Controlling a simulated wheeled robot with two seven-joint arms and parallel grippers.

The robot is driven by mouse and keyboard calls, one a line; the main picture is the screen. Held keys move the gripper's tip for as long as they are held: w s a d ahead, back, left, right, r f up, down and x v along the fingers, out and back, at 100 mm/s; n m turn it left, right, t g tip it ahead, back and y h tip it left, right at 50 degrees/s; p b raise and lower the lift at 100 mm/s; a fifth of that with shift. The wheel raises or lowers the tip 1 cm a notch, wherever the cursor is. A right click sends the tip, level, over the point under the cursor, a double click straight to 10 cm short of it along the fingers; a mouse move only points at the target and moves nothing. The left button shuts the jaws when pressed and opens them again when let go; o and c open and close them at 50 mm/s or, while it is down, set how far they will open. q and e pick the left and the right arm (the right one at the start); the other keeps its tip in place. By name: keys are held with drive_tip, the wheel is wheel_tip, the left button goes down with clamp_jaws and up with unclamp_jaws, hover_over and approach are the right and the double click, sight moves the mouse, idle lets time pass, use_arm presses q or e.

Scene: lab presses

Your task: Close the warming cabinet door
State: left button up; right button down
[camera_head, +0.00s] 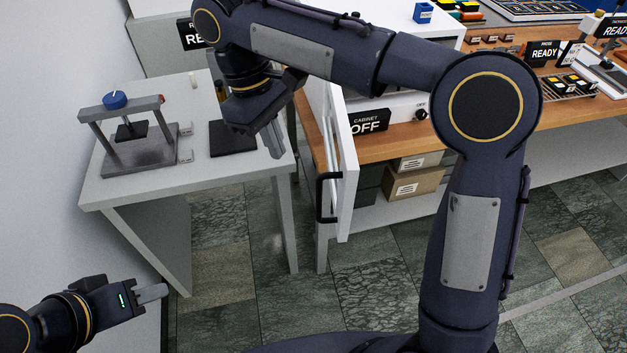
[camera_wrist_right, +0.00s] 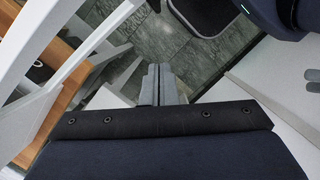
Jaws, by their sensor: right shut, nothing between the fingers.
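The warming cabinet door (camera_head: 346,185) is a white framed panel with a black bar handle (camera_head: 322,197). It stands open, swung out past the front edge of the wooden bench. The cabinet, with a black "CABINET OFF" sign (camera_head: 369,122), is largely hidden behind my right arm. My right gripper (camera_head: 273,139) is shut and empty, left of the door and apart from it. In the right wrist view its fingers (camera_wrist_right: 162,84) are together, with white door framing (camera_wrist_right: 48,47) to the left. My left gripper (camera_head: 152,293) is low at the left, away from the door; its finger gap is not visible.
A white side table (camera_head: 180,184) at the left holds a small press (camera_head: 137,150) with a blue knob and a dark plate (camera_head: 233,145). Cardboard boxes (camera_head: 413,182) sit on the shelf under the wooden bench (camera_head: 482,87). Tiled floor lies open below the door.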

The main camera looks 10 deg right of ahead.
sight(343, 182)
drive_tip(key=s+d+f, duration=0.4)
drive_tip(key=f, duration=0.3)
drive_tip(key=shift+d+f+p, duration=0.25)
drive_tip(key=shift+p, duration=0.05)
drive_tip(key=shift+d, duration=0.1)
